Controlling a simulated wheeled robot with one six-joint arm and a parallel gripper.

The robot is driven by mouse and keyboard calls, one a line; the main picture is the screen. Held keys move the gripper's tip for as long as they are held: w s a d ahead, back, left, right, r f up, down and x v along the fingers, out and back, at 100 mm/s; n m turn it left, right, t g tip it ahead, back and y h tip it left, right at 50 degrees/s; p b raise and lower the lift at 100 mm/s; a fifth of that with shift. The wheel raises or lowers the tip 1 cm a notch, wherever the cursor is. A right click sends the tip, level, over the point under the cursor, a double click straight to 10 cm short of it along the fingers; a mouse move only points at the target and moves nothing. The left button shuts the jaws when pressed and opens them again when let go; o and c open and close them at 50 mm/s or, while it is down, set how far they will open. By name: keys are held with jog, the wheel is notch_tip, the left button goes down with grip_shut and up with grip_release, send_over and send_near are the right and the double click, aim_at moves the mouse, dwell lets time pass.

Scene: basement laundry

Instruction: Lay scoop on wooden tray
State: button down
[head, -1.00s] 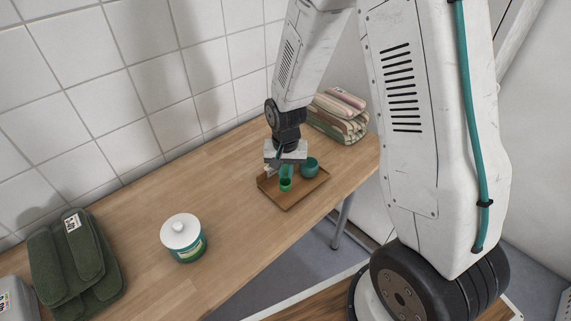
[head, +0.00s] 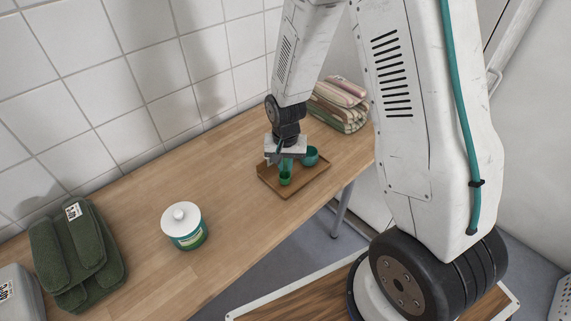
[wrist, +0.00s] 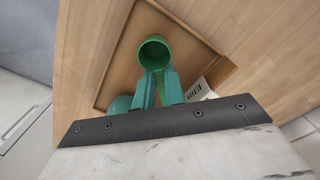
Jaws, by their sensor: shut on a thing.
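The green scoop (head: 285,178) is held in my gripper (head: 284,166), which is shut on it over the wooden tray (head: 290,193). In the wrist view the scoop's round open cup (wrist: 155,53) shows beyond the teal fingers (wrist: 158,88), with the tray (wrist: 119,62) behind it. The scoop's handle is mostly hidden between the fingers. I cannot tell whether the scoop touches the tray.
A teal cup (head: 310,157) stands on the tray, right of my gripper. A white lettered item (wrist: 198,92) lies beside the fingers. Folded striped towels (head: 339,105), a white-lidded jar (head: 184,228) and green rolled towels (head: 75,255) are on the table. Bare table lies left of the tray.

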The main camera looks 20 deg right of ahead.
aim_at(286, 170)
jog(key=shift+f, duration=0.35)
jog(key=c, duration=1.4)
grip_release()
jog(key=shift+r, duration=0.1)
notch_tip(286, 170, up, 8)
jog(key=shift+f, duration=0.15)
jog(key=shift+s, duration=0.35)
jog(key=s+r+n, duration=0.1)
jog(key=s+r, duration=0.6)
jog(key=r, duration=0.1)
jog(key=s+d+r+n, duration=0.1)
jog(key=s+r+n, duration=0.1)
jog(key=s+r, duration=0.6)
jog(key=s+d+r+n+t, duration=0.1)
jog(key=s+r+n, duration=0.1)
jog(key=s+r, duration=0.6)
jog(key=shift+s, duration=0.25)
